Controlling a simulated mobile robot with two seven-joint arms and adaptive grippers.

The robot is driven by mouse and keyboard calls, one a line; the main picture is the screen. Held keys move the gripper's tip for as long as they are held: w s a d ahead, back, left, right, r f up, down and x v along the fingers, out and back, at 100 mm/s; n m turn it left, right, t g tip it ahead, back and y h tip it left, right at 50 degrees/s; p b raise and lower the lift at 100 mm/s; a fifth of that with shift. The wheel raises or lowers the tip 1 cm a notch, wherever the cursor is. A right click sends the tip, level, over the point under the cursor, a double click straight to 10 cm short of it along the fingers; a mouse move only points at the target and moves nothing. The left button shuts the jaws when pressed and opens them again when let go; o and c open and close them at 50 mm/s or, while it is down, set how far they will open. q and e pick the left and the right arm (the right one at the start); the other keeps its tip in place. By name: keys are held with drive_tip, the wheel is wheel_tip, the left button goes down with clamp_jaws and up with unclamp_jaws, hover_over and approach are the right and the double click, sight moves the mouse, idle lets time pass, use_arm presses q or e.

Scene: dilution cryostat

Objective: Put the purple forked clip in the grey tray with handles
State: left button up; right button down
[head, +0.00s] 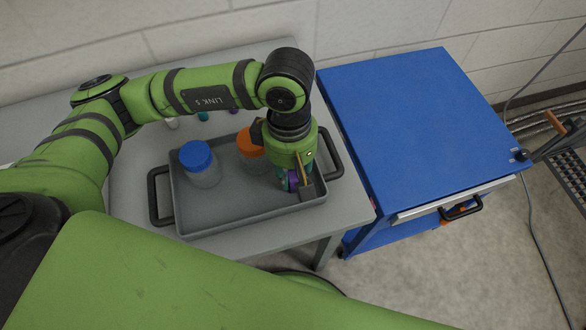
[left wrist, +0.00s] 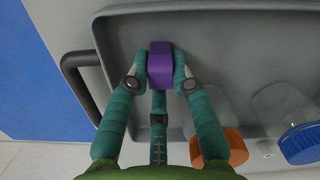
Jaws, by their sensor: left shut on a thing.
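The purple forked clip (left wrist: 160,65) is between the fingers of my left gripper (left wrist: 160,80), which is shut on it. In the head view a little purple of the clip (head: 293,181) shows below my left gripper (head: 296,182). The grey tray with handles (head: 235,211) stands on the table. My left gripper is over the right end of the tray, pointing down. In the left wrist view the tray (left wrist: 225,30) lies behind the clip; I cannot tell whether the clip touches its floor. The clip's fork is not clearly visible. My right gripper is not in view.
A jar with a blue lid (head: 196,155) and a jar with an orange lid (head: 250,145) stand in the tray. Small items lie on the table behind it. A blue cabinet (head: 415,125) stands to the right with a clear top.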

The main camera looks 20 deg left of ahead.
use_arm(q)
drive_tip(key=shift+f, duration=0.15)
drive_tip(key=o, duration=0.7)
drive_tip(key=shift+o, duration=0.2)
drive_tip(key=shift+r, duration=0.25)
drive_tip(key=shift+w+r, duration=0.1)
drive_tip(key=shift+r, duration=0.25)
wheel_tip(320, 180, up, 11)
drive_tip(key=b, duration=0.1)
drive_tip(key=shift+w+a, duration=0.35)
drive_tip(key=shift+w, duration=0.05)
